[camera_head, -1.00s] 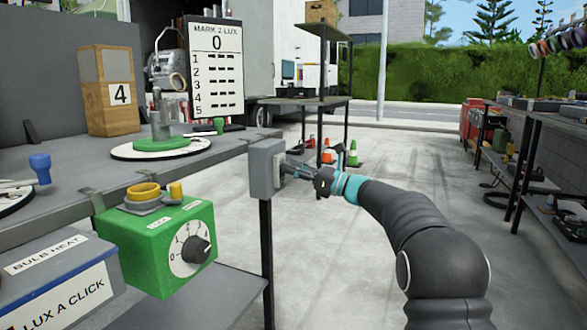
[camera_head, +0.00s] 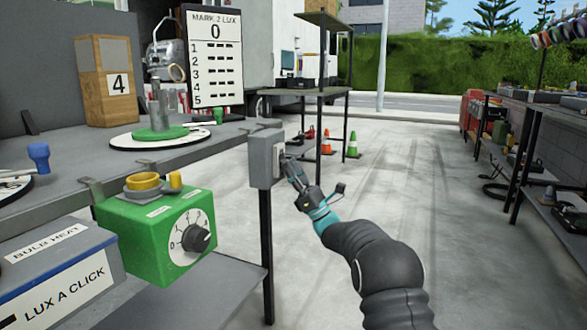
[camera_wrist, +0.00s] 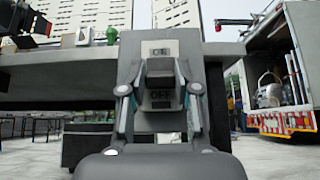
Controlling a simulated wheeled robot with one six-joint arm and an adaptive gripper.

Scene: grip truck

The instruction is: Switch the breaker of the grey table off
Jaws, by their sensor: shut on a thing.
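The breaker (camera_head: 263,160) is a grey box on the right end of the grey table (camera_head: 60,150), above the table's leg. In the wrist view its plate (camera_wrist: 148,46) carries an ON label (camera_wrist: 160,51) at the top and an OFF label (camera_wrist: 161,97) below. A dark lever (camera_wrist: 160,68) juts out between the labels. Whether it sits up or down is hard to tell. My gripper (camera_head: 291,172) reaches the breaker's face from the lower right, tilted upward. Its fingers (camera_wrist: 159,89) stand on both sides of the lever, shut on it.
A green dial box (camera_head: 150,240) hangs on the table's front edge, left of the breaker. A green-based stand (camera_head: 158,133) and a wooden block marked 4 (camera_head: 104,85) stand on top. Cones (camera_head: 353,146) are behind. The floor to the right is open.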

